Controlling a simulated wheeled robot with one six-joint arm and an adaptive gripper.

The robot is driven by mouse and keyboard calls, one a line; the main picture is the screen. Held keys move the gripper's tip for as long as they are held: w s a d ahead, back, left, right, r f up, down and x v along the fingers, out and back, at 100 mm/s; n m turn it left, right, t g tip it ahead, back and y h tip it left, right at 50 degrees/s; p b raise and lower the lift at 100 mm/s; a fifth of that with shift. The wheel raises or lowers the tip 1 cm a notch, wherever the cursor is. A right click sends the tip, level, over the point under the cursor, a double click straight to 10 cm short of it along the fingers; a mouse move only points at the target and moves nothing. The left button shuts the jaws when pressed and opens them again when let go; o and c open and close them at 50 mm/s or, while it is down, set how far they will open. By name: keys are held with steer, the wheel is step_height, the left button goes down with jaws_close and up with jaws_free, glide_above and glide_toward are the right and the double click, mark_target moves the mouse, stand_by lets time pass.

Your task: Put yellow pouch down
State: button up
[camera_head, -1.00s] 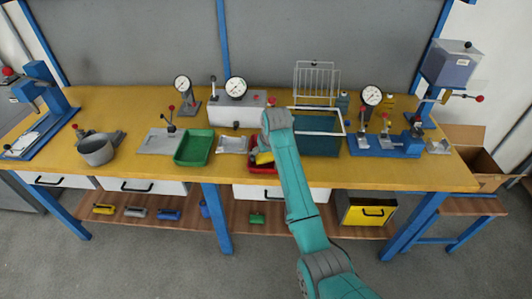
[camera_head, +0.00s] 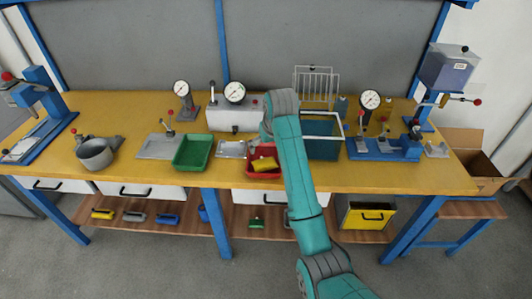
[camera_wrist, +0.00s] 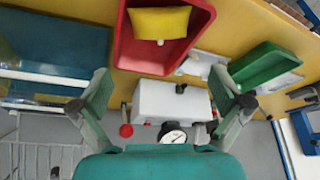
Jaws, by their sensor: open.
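The yellow pouch (camera_head: 264,163) lies inside the red tray (camera_head: 262,175) on the yellow workbench, left of my arm. In the wrist view the pouch (camera_wrist: 160,22) rests in the red tray (camera_wrist: 196,18) at the top of the picture. My gripper (camera_wrist: 160,98) is open and empty, its two fingers spread wide apart, and apart from the pouch. In the head view my gripper is hidden behind the arm's wrist.
A green tray (camera_head: 193,152) stands left of the red one. A teal bin (camera_head: 323,147) stands close to the right of my arm. A white box with a gauge (camera_head: 235,114) is behind. A wire rack (camera_head: 315,84) stands at the back.

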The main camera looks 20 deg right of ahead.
steer(key=shift+v, duration=2.05)
steer(key=s+f+t, duration=0.2)
steer(key=s+f, duration=0.6)
steer(key=f, duration=0.4)
steer(key=s+f+t, duration=0.2)
steer(key=s+f, duration=0.6)
steer(key=f, duration=0.4)
steer(key=s+f+t, duration=0.1)
steer(key=s+f, duration=0.3)
steer(key=s, duration=0.7)
steer(key=s+r+t, duration=0.2)
steer(key=s+r, duration=0.1)
steer(key=s, duration=0.7)
steer(key=s+r+t, duration=0.1)
steer(key=s+r, duration=0.1)
steer(key=s, duration=0.8)
steer(key=s+r+t, duration=0.2)
steer(key=s+r, duration=1)
steer(key=r, duration=0.1)
steer(key=shift+d+r+m, duration=0.25)
steer(key=shift+r+m, duration=0.15)
